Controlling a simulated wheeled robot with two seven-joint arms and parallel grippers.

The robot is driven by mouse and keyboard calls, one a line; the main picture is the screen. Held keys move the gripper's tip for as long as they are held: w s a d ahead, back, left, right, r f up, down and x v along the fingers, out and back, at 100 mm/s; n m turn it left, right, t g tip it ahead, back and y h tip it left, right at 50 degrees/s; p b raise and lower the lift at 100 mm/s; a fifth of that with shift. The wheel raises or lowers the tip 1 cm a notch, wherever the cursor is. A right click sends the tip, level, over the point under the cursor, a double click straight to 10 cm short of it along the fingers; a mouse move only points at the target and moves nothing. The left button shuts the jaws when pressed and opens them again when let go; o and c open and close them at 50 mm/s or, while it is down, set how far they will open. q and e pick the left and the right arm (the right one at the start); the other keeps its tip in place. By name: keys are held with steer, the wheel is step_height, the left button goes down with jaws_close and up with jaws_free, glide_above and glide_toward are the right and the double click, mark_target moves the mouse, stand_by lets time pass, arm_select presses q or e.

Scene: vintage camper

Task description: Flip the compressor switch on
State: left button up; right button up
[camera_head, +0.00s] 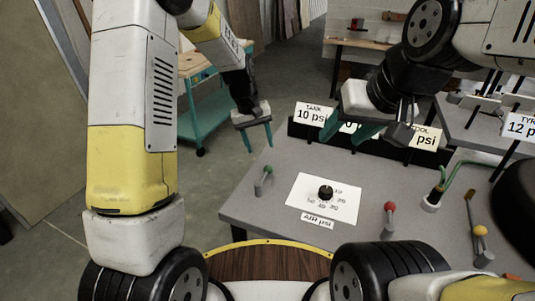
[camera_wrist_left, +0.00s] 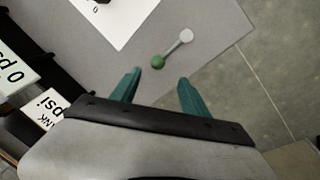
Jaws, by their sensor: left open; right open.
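Small levers stand on a grey bench top; no label shows which one is the compressor switch. A green-knobbed lever (camera_head: 266,172) stands near the left edge, and it also shows in the left wrist view (camera_wrist_left: 158,62), its arm tilted away from its pale base. A red-knobbed lever (camera_head: 388,212) and a yellow-knobbed lever (camera_head: 480,235) stand further right. My left gripper (camera_head: 260,148) is open and empty, above and beyond the green-knobbed lever; its fingertips (camera_wrist_left: 158,78) are apart from the knob. My right gripper (camera_head: 350,133) is open and empty over the back of the bench, before the signs.
A white dial plate (camera_head: 310,205) with a black knob (camera_head: 325,192) lies mid-bench. Signs, one reading "TANK 10 psi" (camera_head: 314,114), stand along the back. A green tube (camera_head: 440,185) rises at right. A teal cart (camera_head: 210,115) stands on the open floor behind.

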arm_select(q)
glide_above(267, 166)
steer(key=a, duration=0.1)
steer(key=f, duration=0.4)
steer(key=shift+s+a, duration=0.15)
steer(key=shift+s, duration=0.1)
steer(key=x, duration=0.7)
steer(key=shift+s+f, duration=0.1)
steer(key=shift+f, duration=0.1)
jaws_close()
stand_by(0.5)
